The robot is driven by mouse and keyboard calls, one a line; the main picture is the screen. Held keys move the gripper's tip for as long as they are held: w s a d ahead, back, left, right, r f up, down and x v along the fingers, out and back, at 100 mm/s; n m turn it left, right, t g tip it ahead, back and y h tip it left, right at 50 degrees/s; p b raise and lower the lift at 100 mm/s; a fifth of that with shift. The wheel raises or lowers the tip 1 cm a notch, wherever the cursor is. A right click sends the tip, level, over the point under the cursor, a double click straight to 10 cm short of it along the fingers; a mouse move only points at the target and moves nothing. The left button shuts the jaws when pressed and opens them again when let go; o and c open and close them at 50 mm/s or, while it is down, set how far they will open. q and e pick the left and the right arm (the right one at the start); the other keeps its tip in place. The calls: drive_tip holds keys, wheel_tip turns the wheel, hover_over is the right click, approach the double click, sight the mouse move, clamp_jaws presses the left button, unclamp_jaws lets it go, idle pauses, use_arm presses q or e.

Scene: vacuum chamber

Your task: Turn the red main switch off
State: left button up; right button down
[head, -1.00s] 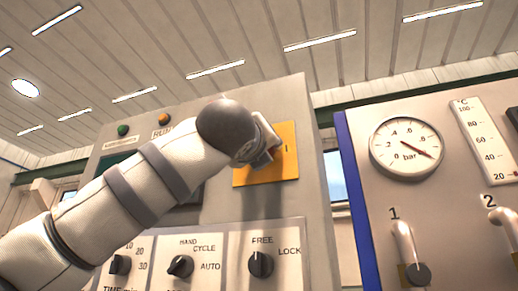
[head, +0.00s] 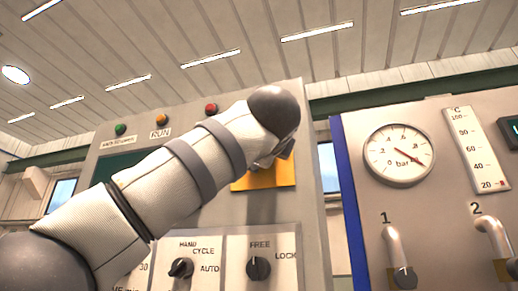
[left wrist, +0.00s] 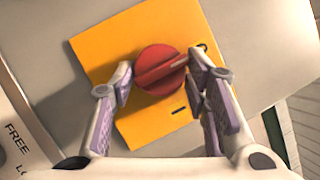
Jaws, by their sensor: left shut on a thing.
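The red main switch (left wrist: 152,60) is a round knob with a raised handle bar, in the middle of a yellow plate (left wrist: 105,62). In the left wrist view the bar slants from lower left to upper right, its pale-marked end towards a dark round mark near the plate's upper right edge. A short dash-like mark is below right of the knob. My left gripper (left wrist: 162,73) is shut on the switch, one finger on each side. In the head view my left arm hides the switch, and only the lower part of the yellow plate (head: 262,181) shows. My right gripper is not in view.
The grey cabinet has green, orange and red lamps (head: 211,108) above and black rotary knobs below, including the FREE/LOCK knob (head: 258,268). To the right, beyond a blue edge, a panel holds a pressure gauge (head: 400,154) and two pipe handles.

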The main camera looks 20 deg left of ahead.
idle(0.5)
use_arm(q)
drive_tip(key=o, duration=1.1)
drive_tip(key=v, duration=1.2)
drive_tip(key=shift+f, duration=0.1)
